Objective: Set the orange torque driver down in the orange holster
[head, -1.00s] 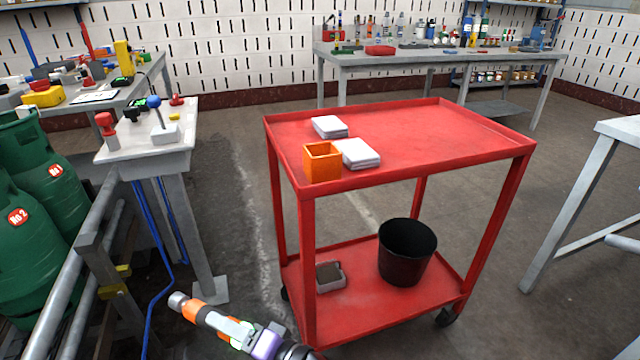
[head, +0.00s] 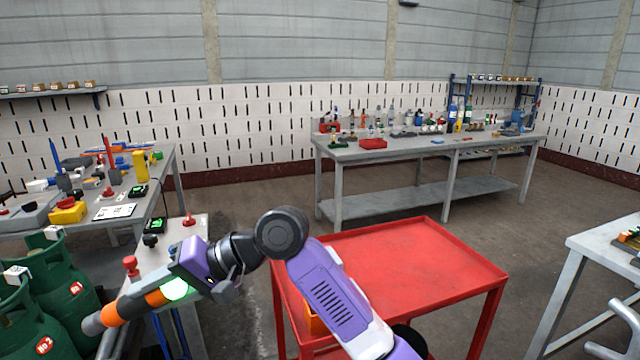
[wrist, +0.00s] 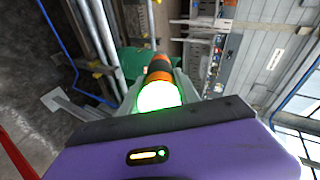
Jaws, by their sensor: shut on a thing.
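The orange torque driver (head: 108,314), with orange and dark bands and a grey end, is held by my gripper (head: 192,284) at the lower left of the head view. It points left and slightly down, and a green-white glow shows by the jaws. In the wrist view the driver (wrist: 159,68) stands out between the jaws. The orange holster (head: 311,319) is on the red cart (head: 430,265), mostly hidden behind my arm; only a strip of it shows. The driver is well left of the holster and apart from it.
Green gas cylinders (head: 60,290) stand at the lower left, close to the driver. A small side table (head: 190,232) with controls is behind it. A grey workbench (head: 430,150) is at the back. The cart's visible right part is bare.

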